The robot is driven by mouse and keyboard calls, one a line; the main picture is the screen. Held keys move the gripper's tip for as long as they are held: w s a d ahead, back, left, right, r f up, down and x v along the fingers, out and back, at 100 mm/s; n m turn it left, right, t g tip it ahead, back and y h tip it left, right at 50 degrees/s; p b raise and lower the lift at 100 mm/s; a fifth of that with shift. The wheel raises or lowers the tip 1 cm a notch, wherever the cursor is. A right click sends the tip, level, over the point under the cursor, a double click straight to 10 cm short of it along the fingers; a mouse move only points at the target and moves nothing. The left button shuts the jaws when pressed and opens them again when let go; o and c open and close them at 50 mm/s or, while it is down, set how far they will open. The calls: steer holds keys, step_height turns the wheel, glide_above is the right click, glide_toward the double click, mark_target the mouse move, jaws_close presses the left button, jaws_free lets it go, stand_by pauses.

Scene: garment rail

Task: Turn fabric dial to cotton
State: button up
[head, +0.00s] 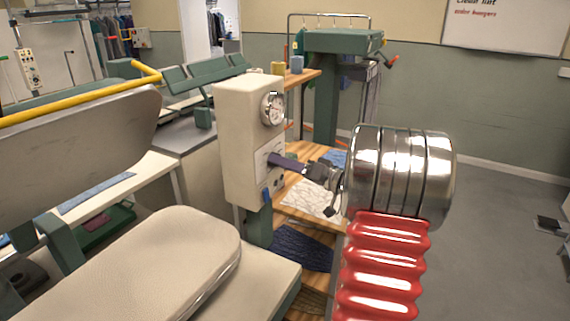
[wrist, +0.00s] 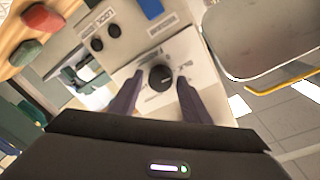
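The fabric dial (wrist: 161,77) is a small dark round knob on a pale label plate, seen in the wrist view.
A round gauge (head: 272,108) is above the plate. Two black knobs (wrist: 97,43) and a blue part (wrist: 152,9) are also on the box. A padded pressing board (head: 150,265) lies at front left, with a yellow bar (head: 80,100) behind. The floor at right is mostly clear.

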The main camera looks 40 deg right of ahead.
steer(key=c, duration=0.7)
steer(key=shift+d, duration=0.15)
steer(key=shift+c, duration=0.5)
steer(key=shift+m, duration=0.4)
steer(key=m, duration=1)
steer(key=m+g+y, duration=0.1)
steer(key=m, duration=0.9)
steer(key=shift+d+m+g, duration=0.1)
steer(key=shift+m+g, duration=0.2)
